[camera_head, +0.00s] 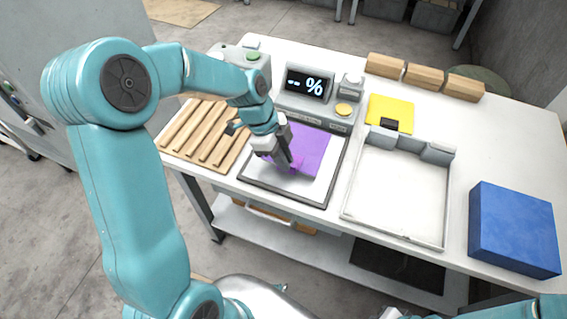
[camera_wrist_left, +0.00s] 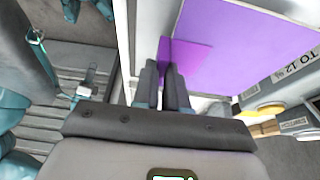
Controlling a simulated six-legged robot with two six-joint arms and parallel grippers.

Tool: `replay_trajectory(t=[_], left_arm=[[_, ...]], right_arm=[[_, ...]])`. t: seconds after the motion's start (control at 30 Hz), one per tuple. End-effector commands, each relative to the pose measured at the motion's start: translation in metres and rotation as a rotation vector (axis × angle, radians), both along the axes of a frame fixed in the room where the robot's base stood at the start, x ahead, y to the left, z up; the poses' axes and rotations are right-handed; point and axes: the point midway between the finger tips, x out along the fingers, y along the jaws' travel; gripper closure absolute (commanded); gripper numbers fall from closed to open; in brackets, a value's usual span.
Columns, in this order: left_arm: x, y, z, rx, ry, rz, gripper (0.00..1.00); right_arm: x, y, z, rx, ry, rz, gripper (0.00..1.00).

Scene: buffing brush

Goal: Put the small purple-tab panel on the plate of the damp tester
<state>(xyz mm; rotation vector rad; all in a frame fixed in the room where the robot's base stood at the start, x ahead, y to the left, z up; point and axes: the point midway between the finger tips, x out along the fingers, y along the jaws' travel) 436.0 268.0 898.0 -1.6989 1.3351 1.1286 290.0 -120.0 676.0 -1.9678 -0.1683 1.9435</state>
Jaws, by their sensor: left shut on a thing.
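The purple panel (camera_head: 312,147) lies flat on or just over the plate (camera_head: 262,185) of the damp tester (camera_head: 320,108). I cannot tell whether it fully touches the plate. My left gripper (camera_head: 288,164) is shut on the panel's purple tab at its near left side. In the left wrist view the fingers (camera_wrist_left: 168,85) pinch the tab (camera_wrist_left: 184,52), and the panel (camera_wrist_left: 250,48) stretches off to the right. The tester's screen shows dashes and a percent sign. My right gripper does not show clearly in any view.
A slatted wooden rack (camera_head: 208,133) stands left of the tester. To its right are a white open tray (camera_head: 395,237), a yellow pad (camera_head: 391,111) and a blue block (camera_head: 513,228). Wooden blocks (camera_head: 425,77) line the back.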

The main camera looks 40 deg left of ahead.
Motion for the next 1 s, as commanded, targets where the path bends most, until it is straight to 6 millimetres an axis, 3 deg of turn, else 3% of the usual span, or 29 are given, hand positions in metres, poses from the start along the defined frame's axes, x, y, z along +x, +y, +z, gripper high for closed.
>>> replay_trajectory(t=[0.17,0.53,0.6,0.63,1.0], left_arm=[[0.0,0.0,-0.026,-0.001,0.003,0.001,1.0],[0.0,0.0,-0.032,0.0,-0.001,0.0,1.0],[0.0,0.0,-0.03,0.001,0.001,0.001,0.72],[0.0,0.0,-0.03,0.0,0.0,0.001,0.62],[0.0,0.001,-0.025,0.001,-0.001,0.002,0.62]], right_arm=[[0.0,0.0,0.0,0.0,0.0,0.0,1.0],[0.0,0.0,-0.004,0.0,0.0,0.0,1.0],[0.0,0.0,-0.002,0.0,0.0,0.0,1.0],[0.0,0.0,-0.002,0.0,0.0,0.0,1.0],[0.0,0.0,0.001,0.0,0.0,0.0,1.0]])
